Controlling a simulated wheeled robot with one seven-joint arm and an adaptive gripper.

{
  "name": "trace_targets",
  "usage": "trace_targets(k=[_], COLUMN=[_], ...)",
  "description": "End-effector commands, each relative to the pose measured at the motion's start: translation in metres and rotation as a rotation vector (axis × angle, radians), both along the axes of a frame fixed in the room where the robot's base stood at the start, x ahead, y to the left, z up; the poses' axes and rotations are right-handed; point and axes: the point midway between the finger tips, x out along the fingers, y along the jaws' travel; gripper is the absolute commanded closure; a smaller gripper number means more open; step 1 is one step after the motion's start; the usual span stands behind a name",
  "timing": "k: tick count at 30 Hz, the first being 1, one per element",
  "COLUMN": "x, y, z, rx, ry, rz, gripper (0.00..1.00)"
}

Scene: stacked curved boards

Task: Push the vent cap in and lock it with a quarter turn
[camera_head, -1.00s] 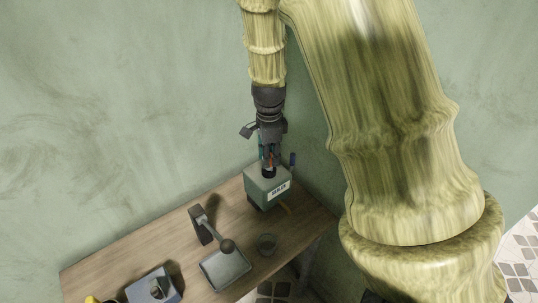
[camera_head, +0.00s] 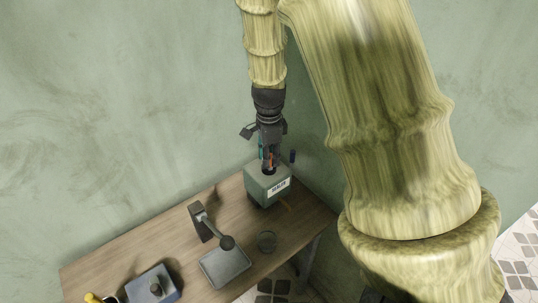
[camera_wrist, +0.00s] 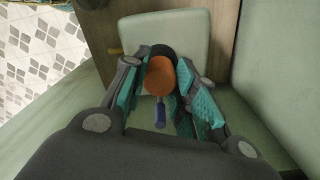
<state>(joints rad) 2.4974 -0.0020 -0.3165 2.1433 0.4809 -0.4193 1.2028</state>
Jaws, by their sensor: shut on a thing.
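The orange vent cap (camera_wrist: 160,76) is between my fingers in the wrist view, with its round face toward the camera. My gripper (camera_head: 268,162) is shut on it, pointing down above the green box (camera_head: 266,186). A black round part (camera_wrist: 163,53) shows just beyond the cap in the wrist view, and at the box top in the head view. The cap looks close over it and offset from it in the wrist view. I cannot tell whether they touch. The fingers hide the cap's sides.
A blue-handled item (camera_head: 292,156) is behind the box. The wall is close behind.

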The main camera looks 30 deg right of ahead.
Motion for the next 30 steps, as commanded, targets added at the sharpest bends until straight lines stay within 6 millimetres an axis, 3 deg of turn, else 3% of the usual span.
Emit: trace_targets(k=[4,5,9,21,30], x=[0.000,0.000,0.000,0.000,0.001], y=[0.000,0.000,0.000,0.000,0.000], z=[-0.003,-0.003,-0.003,0.002,0.046], rx=[0.000,0.000,0.000,-0.001,-0.003], ry=[0.001,0.001,0.001,-0.001,-0.002], rz=[0.000,0.000,0.000,0.001,0.002], gripper=[1.00,0.71,0.47,0.47,0.47])
